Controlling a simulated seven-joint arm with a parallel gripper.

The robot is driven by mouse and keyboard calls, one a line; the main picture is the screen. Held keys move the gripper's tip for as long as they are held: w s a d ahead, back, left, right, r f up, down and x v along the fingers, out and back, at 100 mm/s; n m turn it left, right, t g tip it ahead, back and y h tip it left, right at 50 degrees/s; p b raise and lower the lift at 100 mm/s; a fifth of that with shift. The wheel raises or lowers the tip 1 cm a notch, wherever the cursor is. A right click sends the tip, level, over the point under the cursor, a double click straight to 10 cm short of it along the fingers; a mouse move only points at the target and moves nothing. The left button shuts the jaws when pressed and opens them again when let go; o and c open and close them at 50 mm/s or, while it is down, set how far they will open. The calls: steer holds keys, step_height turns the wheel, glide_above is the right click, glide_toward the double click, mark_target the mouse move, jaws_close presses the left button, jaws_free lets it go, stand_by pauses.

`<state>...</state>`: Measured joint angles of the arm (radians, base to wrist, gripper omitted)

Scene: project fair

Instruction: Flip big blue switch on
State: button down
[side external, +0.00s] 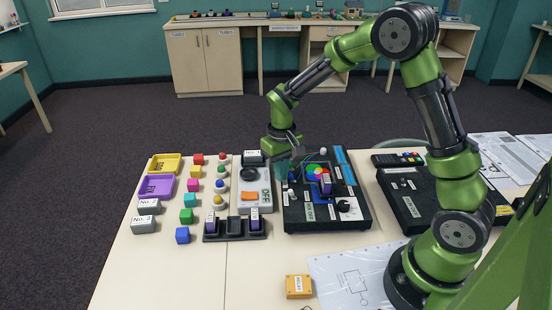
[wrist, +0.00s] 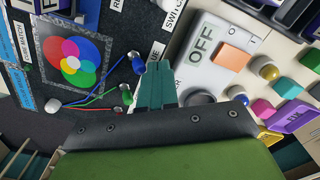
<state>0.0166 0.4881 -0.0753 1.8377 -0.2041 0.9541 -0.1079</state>
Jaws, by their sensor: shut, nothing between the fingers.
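No big blue switch can be clearly made out. A grey switch box (side external: 255,200) marked OFF, with an orange rocker (side external: 248,196), stands left of the black project board (side external: 350,213). In the wrist view the OFF box (wrist: 200,72) and orange rocker (wrist: 233,57) lie right of my fingers. A small blue part (wrist: 138,66) with a wire stands on the board just left of the fingertips; I cannot tell whether it is a switch. My gripper (side external: 284,172) points down near the gap between box and board. Its teal fingers (wrist: 158,68) are shut and empty.
Coloured cubes and round-topped buttons stand in rows at the left, with a yellow tray (side external: 165,163) and a purple tray (side external: 157,187). A black rack (side external: 234,230) is in front of the grey box. Another black panel (side external: 408,205) and papers (side external: 350,275) lie to the right.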

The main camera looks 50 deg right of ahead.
steer(key=shift+f, duration=0.4)
steer(key=shift+s+d, duration=0.45)
steer(key=shift+s+d+f, duration=0.1)
steer(key=shift+s+d, duration=0.1)
stand_by(0.4)
step_height(320, 180, up, 7)
steer(key=shift+w+a, duration=0.25)
stand_by(0.5)
